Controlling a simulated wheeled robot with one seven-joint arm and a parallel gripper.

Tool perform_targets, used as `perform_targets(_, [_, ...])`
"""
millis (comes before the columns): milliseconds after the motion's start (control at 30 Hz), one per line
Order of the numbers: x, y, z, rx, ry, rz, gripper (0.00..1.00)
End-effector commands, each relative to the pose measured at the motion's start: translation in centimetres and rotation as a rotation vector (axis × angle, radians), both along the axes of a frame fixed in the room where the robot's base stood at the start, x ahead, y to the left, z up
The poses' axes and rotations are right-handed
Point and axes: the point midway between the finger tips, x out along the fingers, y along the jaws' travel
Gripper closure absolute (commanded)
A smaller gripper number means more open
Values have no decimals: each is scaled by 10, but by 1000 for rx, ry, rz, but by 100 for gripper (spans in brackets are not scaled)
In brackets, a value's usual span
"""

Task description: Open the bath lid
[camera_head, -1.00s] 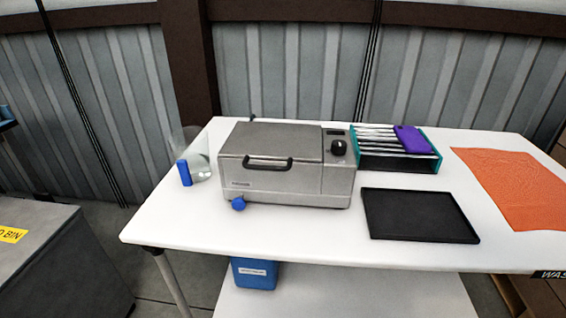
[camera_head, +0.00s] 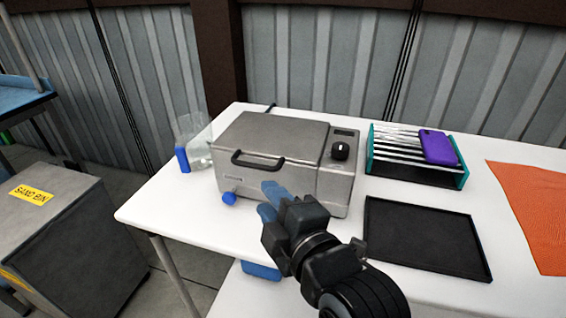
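The bath is a grey metal box (camera_head: 297,184) on the white table. Its grey lid (camera_head: 270,132) lies flat and closed on top. A black bar handle (camera_head: 257,161) sits at the lid's front edge. A black knob (camera_head: 340,150) is on the panel to the right of the lid. My gripper (camera_head: 270,198) is in front of the bath, with blue fingertips pointing up and left towards its front face. It appears empty and below and right of the handle. The two fingertips show a small gap between them. I cannot tell whether they touch the bath.
A rack (camera_head: 385,165) with a purple item (camera_head: 438,147) stands right of the bath. A black tray (camera_head: 425,238) lies in front of the rack. An orange mat (camera_head: 535,205) is at the far right. A clear bottle (camera_head: 196,154) and blue object (camera_head: 183,160) stand left. A grey sand bin (camera_head: 80,245) stands beside the table.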

Motion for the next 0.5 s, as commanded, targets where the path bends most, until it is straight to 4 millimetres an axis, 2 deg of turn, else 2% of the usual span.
perform_targets(100, [14,8,14,-88,-38,35,66])
perform_targets(200, [19,11,18,-124,-51,49,66])
perform_targets(367, [31,17,18,-136,-54,53,66])
perform_targets(500, [50,26,15,-135,-55,52,66])
